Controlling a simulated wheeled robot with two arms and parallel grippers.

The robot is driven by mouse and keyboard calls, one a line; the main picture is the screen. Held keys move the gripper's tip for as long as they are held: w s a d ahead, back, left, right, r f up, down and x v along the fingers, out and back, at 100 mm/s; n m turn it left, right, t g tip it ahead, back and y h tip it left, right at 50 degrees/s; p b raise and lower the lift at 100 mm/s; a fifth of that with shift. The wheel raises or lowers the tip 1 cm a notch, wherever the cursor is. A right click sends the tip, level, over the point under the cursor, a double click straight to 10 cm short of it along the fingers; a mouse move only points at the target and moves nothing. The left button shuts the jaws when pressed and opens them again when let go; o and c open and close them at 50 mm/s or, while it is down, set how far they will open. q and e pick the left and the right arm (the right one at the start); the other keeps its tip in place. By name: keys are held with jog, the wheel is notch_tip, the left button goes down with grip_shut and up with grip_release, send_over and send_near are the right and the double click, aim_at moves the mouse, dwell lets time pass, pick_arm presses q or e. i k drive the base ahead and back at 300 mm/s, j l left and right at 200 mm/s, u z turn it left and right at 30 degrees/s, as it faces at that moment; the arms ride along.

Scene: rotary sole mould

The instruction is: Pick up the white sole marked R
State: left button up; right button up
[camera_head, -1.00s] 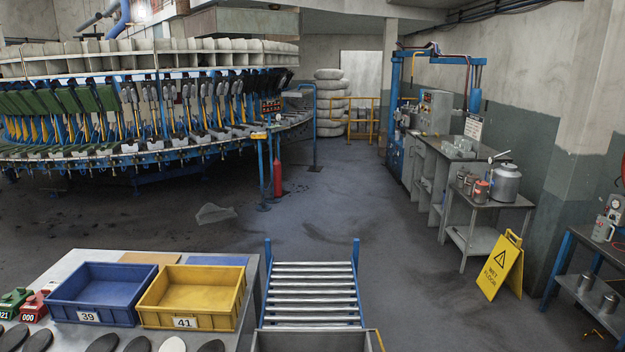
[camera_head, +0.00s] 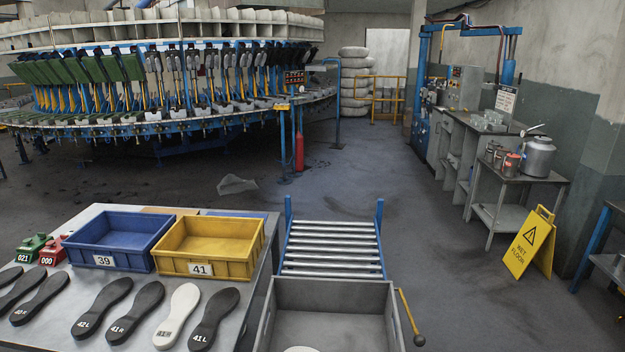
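A white sole (camera_head: 177,315) lies flat on the grey table at the lower left, between two black soles. Small dark marking shows near its lower end; it seems to end in R, but is too small to read surely. The black sole (camera_head: 136,312) to its left reads 41 R, and the black sole (camera_head: 214,318) to its right reads 41 L. Part of another white object (camera_head: 301,349) shows inside the grey bin at the bottom edge; I cannot tell what it is. Neither of my grippers is in view.
A blue crate (camera_head: 104,261) marked 39 and a yellow crate (camera_head: 201,268) marked 41 stand behind the soles. Several more black soles lie left. The grey bin (camera_head: 335,292) stands right of the table, before a roller conveyor (camera_head: 331,248). A wet floor sign (camera_head: 527,246) stands right.

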aim_at(186, 298)
jog(key=j+z, duration=0.45)
jog(key=j, duration=1.1)
jog(key=i, duration=0.05)
